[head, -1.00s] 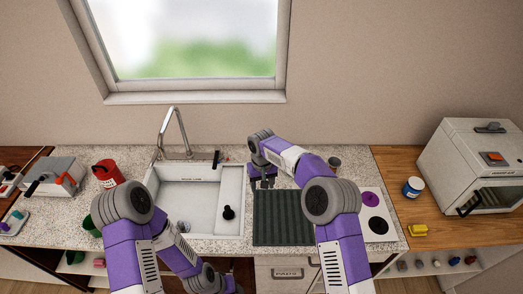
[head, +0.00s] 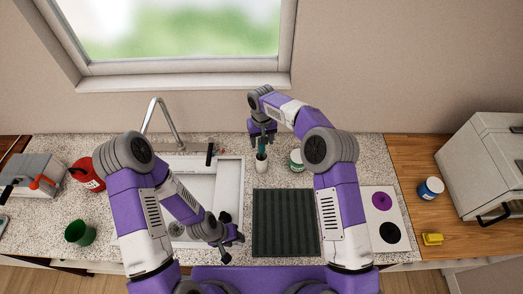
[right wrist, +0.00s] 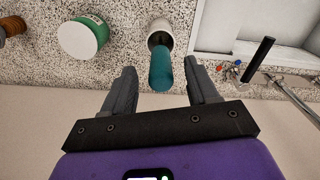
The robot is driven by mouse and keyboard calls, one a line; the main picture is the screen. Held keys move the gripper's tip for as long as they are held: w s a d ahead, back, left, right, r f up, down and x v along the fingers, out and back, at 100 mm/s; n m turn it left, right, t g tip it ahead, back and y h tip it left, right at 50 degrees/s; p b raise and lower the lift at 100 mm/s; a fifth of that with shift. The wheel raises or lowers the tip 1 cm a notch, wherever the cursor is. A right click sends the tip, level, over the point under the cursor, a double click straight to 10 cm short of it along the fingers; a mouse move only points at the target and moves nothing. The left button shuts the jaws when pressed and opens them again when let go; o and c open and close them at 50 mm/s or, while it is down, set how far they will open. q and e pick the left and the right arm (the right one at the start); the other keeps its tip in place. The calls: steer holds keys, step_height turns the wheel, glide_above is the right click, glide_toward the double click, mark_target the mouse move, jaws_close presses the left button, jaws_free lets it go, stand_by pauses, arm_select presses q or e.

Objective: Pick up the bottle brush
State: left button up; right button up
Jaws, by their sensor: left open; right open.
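The brush appears as a teal, rounded shaft (right wrist: 161,72) rising from a white cup (right wrist: 160,34) in the right wrist view. In the head view the white cup (head: 261,162) stands on the counter right of the sink, with a bit of teal brush (head: 262,149) above it. My right gripper (head: 262,139) is open above the cup. In its wrist view the brush top lies between the two spread fingers, with gaps on both sides. The brush's lower part is hidden in the cup. My left gripper (head: 231,240) is open and empty near the sink's front edge.
A white-and-green jar (head: 296,160) stands close right of the cup. The sink (head: 205,164) with its faucet (head: 158,118) is left. A dark ribbed mat (head: 285,222) lies in front. A green cup (head: 79,232) and red can (head: 86,174) stand far left.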

mark_target(261, 147)
step_height(261, 147, down, 5)
steer(key=shift+w+a+f, duration=0.1)
steer(key=shift+w+f, duration=0.05)
steer(key=shift+w, duration=0.15)
jaws_close()
